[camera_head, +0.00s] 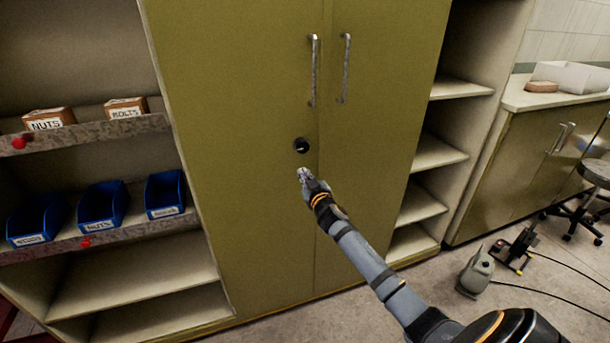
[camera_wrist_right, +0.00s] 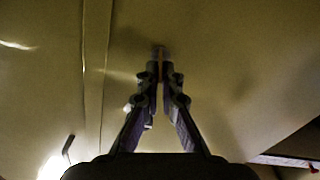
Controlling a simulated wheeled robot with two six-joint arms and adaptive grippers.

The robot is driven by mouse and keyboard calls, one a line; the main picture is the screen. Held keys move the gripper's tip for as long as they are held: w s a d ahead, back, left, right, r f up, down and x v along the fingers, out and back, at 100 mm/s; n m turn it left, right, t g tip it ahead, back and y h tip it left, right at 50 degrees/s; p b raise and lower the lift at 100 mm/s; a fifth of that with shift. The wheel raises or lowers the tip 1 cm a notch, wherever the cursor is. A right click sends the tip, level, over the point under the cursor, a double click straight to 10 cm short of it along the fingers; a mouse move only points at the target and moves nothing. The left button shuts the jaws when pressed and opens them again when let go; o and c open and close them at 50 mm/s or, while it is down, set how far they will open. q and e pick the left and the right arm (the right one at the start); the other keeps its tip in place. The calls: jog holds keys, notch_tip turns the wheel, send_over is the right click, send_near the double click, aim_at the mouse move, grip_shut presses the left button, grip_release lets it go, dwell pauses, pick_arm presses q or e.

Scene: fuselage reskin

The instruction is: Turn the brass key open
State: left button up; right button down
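An olive cabinet (camera_head: 250,200) with two tall doors fills the middle of the head view. A round black lock (camera_head: 302,146) sits on its left door near the gap between the doors. My right gripper (camera_head: 304,175) shows just below the lock, in front of that door. In the right wrist view its two fingers (camera_wrist_right: 161,75) come close together on a thin brass-brown piece (camera_wrist_right: 160,53), which looks like the brass key. The fingers hide most of the key. I cannot tell whether it is in the lock. My left gripper is out of view.
Two vertical handles (camera_head: 313,70) (camera_head: 344,70) stand above the lock. Shelves with blue bins (camera_head: 103,204) and small boxes (camera_head: 47,119) are at left. Open shelves (camera_head: 438,153) are at right. A stool (camera_head: 594,174) and a grey-green floor device (camera_head: 476,272) stand at far right.

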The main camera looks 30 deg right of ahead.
jog(key=n+p, duration=0.1)
jog(key=n, duration=0.3)
jog(key=n+p, duration=0.1)
jog(key=n, duration=0.4)
jog(key=f+n+p, duration=0.1)
jog(key=n, duration=0.4)
jog(key=shift+a, duration=0.4)
jog(key=shift+n, duration=0.3)
jog(key=c, duration=2)
grip_release()
jog(key=o, duration=0.4)
jog(key=shift+w, duration=0.1)
jog(key=shift+o, duration=0.2)
